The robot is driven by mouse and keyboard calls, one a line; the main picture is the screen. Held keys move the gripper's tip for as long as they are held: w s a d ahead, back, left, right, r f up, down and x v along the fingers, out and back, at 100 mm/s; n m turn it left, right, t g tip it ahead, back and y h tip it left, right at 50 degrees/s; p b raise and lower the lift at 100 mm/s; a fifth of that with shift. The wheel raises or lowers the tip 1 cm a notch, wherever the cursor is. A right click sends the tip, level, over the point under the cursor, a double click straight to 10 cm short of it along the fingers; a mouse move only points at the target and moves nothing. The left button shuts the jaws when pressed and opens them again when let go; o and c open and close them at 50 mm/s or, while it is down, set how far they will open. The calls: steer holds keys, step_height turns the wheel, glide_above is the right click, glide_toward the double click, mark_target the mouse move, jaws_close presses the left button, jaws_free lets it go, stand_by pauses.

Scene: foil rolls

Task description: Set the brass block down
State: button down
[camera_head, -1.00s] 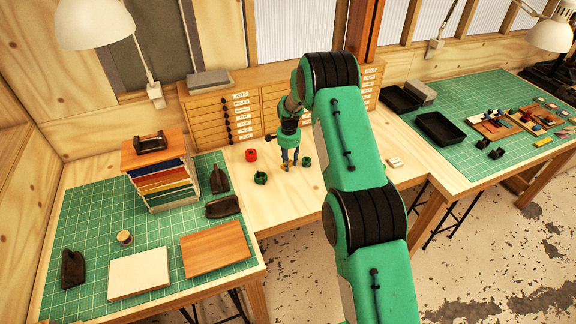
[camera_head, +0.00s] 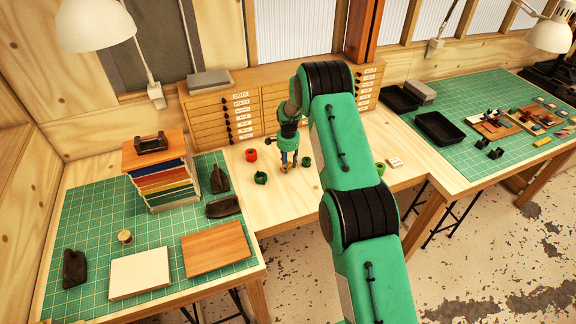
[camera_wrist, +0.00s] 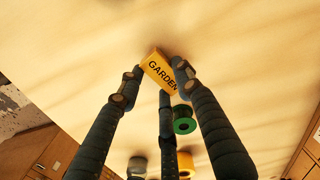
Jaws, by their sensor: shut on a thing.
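The brass block (camera_wrist: 157,71) is a small yellow bar with "GARDEN" in dark letters on its face. It sits tilted in the wrist view between the fingertips of my gripper (camera_wrist: 157,82). My gripper is shut on it, with fingers on both sides. In the head view my gripper (camera_head: 287,164) points down over the pale wooden middle bench (camera_head: 340,200), among the small rolls. The block is too small there to tell clearly, and I cannot tell whether it touches the bench.
A red roll (camera_head: 251,155) and a green roll (camera_head: 261,177) stand left of my gripper. Another green roll (camera_head: 307,162) is close on its right. Drawers (camera_head: 225,118) stand behind. A small pale block (camera_head: 394,162) lies farther right. The bench front is clear.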

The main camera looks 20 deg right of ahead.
steer(key=shift+f, duration=0.3)
steer(key=shift+f, duration=0.1)
steer(key=c, duration=1.2)
jaws_free()
step_height(320, 180, up, 12)
steer(key=b, duration=0.1)
steer(key=shift+b, duration=0.3)
steer(key=shift+r, duration=0.2)
